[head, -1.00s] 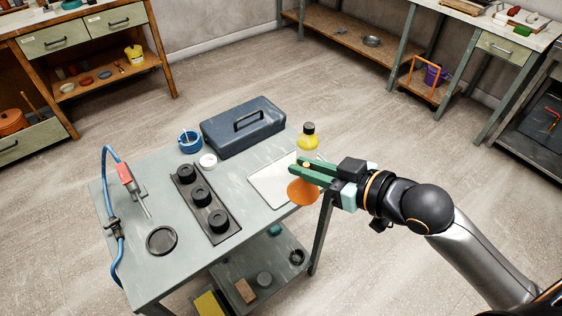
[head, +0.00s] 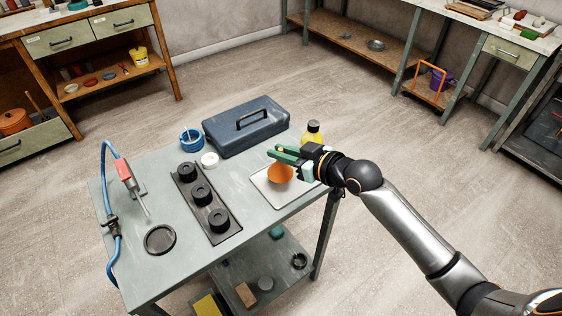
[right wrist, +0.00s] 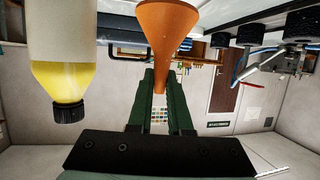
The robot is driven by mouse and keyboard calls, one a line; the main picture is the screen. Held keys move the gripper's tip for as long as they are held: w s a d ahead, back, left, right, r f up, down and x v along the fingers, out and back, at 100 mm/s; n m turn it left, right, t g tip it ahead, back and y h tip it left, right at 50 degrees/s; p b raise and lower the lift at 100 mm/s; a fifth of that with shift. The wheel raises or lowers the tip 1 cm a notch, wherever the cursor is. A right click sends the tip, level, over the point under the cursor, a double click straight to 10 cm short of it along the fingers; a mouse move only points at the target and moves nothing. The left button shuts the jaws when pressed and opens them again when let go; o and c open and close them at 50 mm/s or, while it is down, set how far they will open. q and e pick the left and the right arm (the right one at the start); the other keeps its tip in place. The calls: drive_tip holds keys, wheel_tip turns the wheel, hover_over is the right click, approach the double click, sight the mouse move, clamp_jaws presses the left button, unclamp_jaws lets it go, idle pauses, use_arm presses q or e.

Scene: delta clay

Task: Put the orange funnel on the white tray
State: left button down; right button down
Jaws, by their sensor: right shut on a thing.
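The orange funnel (head: 281,173) is in my right gripper (head: 284,153), its wide end down, over the white tray (head: 292,191). I cannot tell whether the funnel touches the tray. In the right wrist view the funnel (right wrist: 165,35) has its narrow stem between the green fingers of my right gripper (right wrist: 164,90). The tray lies at the right end of the grey table (head: 135,200), and the gripper and funnel hide part of it. My left gripper is not in view.
A yellow bottle with a black cap (head: 313,132) stands just behind my right gripper, and shows close by in the right wrist view (right wrist: 58,75). A dark blue toolbox (head: 245,128) and a black rack with knobs (head: 200,200) stand left of the tray.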

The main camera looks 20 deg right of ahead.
wheel_tip(320, 180, down, 3)
drive_tip(key=shift+r, duration=0.1)
drive_tip(key=shift+f, duration=0.2)
drive_tip(key=c, duration=0.8)
unclamp_jaws()
drive_tip(key=shift+f, duration=0.1)
drive_tip(key=shift+c, duration=0.2)
